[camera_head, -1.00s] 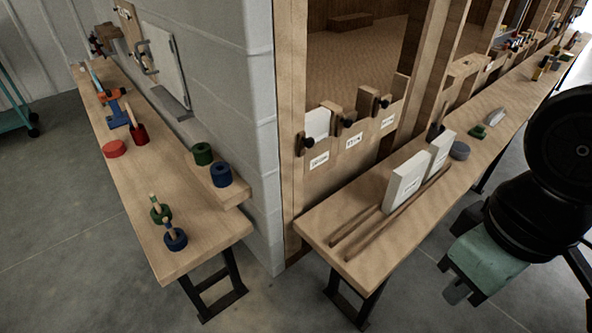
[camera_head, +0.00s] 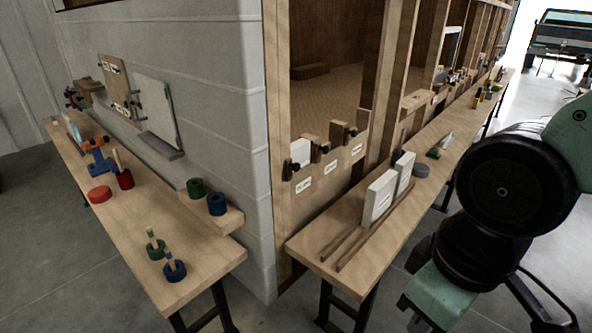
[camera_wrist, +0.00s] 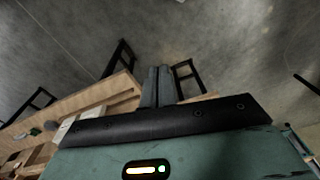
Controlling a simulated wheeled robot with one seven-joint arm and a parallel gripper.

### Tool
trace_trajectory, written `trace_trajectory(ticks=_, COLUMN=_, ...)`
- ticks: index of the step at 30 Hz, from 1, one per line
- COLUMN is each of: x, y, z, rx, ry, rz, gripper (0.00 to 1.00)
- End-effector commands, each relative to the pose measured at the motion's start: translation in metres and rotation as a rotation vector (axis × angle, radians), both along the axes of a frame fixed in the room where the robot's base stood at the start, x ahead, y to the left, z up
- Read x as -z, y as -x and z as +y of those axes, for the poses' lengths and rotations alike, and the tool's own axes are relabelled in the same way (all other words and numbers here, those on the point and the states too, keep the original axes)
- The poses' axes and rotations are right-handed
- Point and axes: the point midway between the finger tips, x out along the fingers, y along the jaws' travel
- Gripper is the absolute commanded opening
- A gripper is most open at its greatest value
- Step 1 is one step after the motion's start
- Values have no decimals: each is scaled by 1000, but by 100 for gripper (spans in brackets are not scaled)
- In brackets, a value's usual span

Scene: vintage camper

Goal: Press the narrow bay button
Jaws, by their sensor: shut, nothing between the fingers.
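A wooden panel (camera_head: 325,190) with three white labels stands in a framed opening behind the right bench. Dark knobs or clips (camera_head: 333,139) sit along its top, with wooden blocks between. The label lettering is too small to read, so I cannot tell which bay is the narrow one or pick out its button. My gripper (camera_wrist: 158,75) is shut and empty in the wrist view, with bare floor and bench legs beyond its fingertips. In the head view my arm is at the right, apart from the panel, and the fingertips are out of the picture.
The right bench (camera_head: 325,243) holds two white blocks (camera_head: 380,197), two wooden rods (camera_head: 345,240) and a grey disc (camera_head: 420,170). The left bench (camera_head: 200,265) holds coloured rings and pegs. A grey wall corner (camera_head: 262,240) stands between the benches. Concrete floor is clear around them.

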Motion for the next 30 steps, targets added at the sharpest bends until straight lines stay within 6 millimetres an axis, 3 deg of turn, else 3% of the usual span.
trace_trajectory(ticks=5, x=25, y=-78, z=41, rx=-164, ry=-128, rz=-208, gripper=0)
trace_trajectory(ticks=9, x=40, y=-166, z=83, rx=-353, ry=-245, rz=-498, gripper=0)
trace_trajectory(ticks=12, x=44, y=-224, z=107, rx=-474, ry=-298, rz=-728, gripper=0)
trace_trajectory(ticks=16, x=43, y=-283, z=125, rx=-592, ry=-324, rz=-1013, gripper=0)
trace_trajectory(ticks=18, x=42, y=-305, z=129, rx=-634, ry=-323, rz=-1141, gripper=0)
trace_trajectory(ticks=22, x=38, y=-330, z=131, rx=-679, ry=-306, rz=-1312, gripper=0)
trace_trajectory(ticks=30, x=32, y=-342, z=131, rx=-699, ry=-291, rz=-1413, gripper=0)
